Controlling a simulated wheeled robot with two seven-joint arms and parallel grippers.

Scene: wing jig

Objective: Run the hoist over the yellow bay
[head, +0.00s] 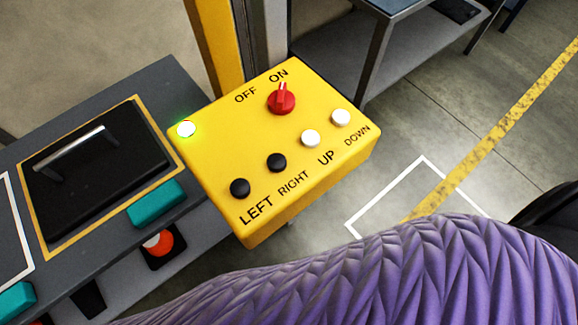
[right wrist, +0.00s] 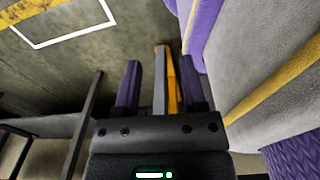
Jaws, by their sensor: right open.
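A yellow control box (head: 275,150) is in the head view. Its red knob (head: 282,98) points to ON and a green lamp (head: 186,129) is lit at its left corner. Black buttons sit above the words LEFT (head: 240,188) and RIGHT (head: 277,162); white buttons sit by UP (head: 310,138) and DOWN (head: 341,117). My right gripper (right wrist: 160,78) is open in the right wrist view, with nothing seen held between its fingers. It does not show in the head view. My left gripper is out of view. I cannot make out a hoist hook or load.
A grey bench (head: 30,130) at left carries a black handled lid (head: 100,165) inside a yellow outline, with teal blocks (head: 157,204) beside it. A red button (head: 159,243) is on its front. A yellow post (head: 213,45) stands behind the box. Floor at right is open.

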